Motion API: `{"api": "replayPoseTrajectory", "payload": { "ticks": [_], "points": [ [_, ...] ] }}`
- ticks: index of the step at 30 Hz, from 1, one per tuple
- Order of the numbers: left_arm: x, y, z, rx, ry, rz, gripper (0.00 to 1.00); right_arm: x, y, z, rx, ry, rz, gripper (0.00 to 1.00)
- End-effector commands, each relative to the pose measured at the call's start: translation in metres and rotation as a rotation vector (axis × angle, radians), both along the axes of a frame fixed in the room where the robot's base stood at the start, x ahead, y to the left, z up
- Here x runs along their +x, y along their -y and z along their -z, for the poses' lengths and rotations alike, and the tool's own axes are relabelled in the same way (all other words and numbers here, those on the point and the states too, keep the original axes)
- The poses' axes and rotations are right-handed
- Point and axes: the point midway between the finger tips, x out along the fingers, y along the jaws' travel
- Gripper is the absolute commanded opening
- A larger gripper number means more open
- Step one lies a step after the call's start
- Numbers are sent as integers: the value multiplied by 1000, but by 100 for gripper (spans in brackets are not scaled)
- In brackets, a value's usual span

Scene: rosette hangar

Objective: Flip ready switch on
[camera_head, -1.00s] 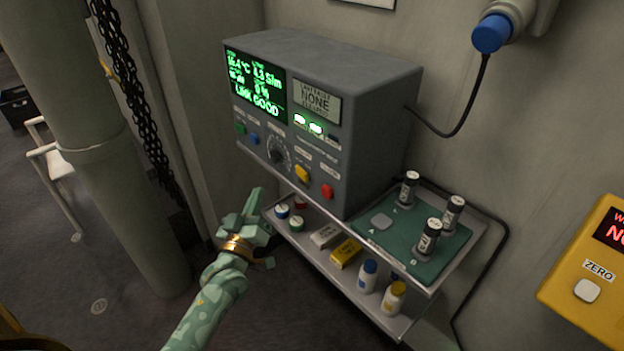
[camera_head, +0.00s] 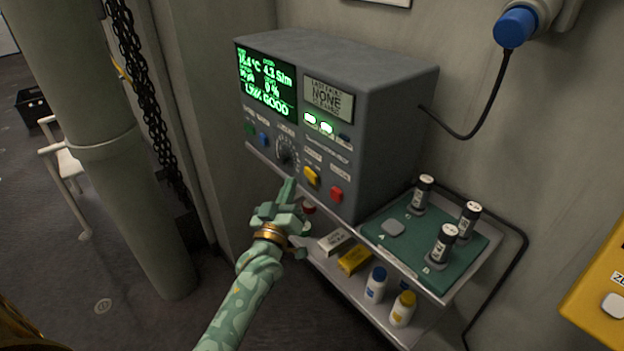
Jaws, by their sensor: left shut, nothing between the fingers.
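A grey control box (camera_head: 385,130) stands against the wall with a green text screen (camera_head: 268,85) and a smaller display (camera_head: 328,100) reading NONE. The small labels are too blurred to tell which is the ready switch. My left gripper (camera_head: 287,189) is shut and empty, with its tips just below the dial and left of the yellow switch; contact cannot be told. My right gripper is not in view.
Below the box is a shelf (camera_head: 375,322) with bottles and small boxes. A green tray (camera_head: 400,250) at right holds three upright black cylinders. A yellow device (camera_head: 595,285) is at the right edge. A column (camera_head: 110,150) and chain stand at left.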

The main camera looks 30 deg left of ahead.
Motion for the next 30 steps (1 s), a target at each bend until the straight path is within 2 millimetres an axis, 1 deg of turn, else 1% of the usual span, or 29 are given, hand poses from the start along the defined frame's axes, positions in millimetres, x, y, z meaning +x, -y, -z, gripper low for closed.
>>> {"api": "replayPoseTrajectory", "payload": {
  "ticks": [3, 9, 30],
  "points": [
    [10, 6, 0, -1, 1, 0, 0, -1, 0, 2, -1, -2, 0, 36],
    [18, 11, -1, 0, 1, 0, 0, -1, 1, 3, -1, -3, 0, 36],
    [19, 11, -1, 0, 1, 0, 0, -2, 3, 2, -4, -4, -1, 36]
  ]
}}
